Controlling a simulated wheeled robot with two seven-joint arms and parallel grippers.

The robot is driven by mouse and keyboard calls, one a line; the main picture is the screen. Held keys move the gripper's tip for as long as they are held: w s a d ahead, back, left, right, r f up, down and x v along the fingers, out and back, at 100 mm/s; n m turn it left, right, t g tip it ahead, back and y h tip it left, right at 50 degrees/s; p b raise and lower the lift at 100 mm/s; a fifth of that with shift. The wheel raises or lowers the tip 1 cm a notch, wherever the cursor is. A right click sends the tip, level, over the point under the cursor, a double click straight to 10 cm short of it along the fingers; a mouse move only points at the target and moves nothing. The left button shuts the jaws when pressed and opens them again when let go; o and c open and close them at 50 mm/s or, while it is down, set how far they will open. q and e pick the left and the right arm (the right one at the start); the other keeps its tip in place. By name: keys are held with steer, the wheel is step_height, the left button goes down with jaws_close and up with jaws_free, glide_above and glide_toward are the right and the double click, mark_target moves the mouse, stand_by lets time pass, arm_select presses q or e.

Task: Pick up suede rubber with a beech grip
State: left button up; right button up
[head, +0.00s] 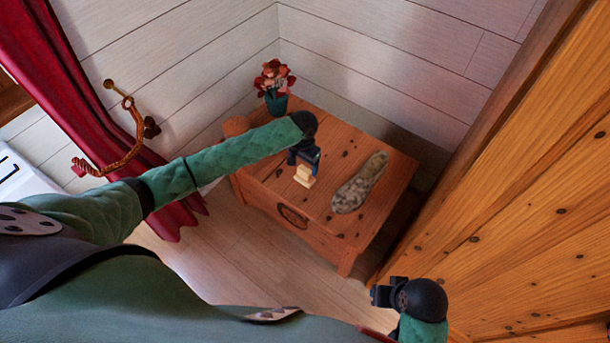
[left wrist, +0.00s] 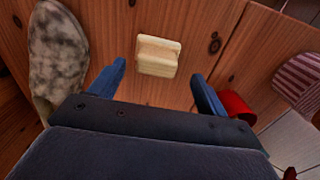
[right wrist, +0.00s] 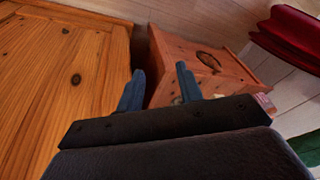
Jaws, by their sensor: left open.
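The suede rubber with a beech grip looks like a small pale block with a groove (head: 304,176) on the wooden chest (head: 335,225), near its front edge. In the left wrist view the block (left wrist: 158,56) lies between and just beyond the two blue fingertips, apart from both. My left gripper (head: 306,158) is open and empty, above and just behind the block; it also shows in the left wrist view (left wrist: 160,74). My right gripper (head: 378,294) is open and empty, low at the right, well away from the block; its fingers show in the right wrist view (right wrist: 160,72).
A mottled grey slipper-like thing (head: 360,183) lies on the chest, right of the block. A potted red flower (head: 275,88) stands at the back left. A red thing (left wrist: 238,105) and striped cloth (left wrist: 299,80) show in the left wrist view. A wooden panel (head: 520,220) borders the right.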

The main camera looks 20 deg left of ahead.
mark_target(305, 169)
arm_select(q)
steer(key=shift+d+f+p, duration=0.2)
steer(key=shift+f+p, duration=0.2)
steer(key=shift+f, duration=1.85)
steer(key=c, duration=1.1)
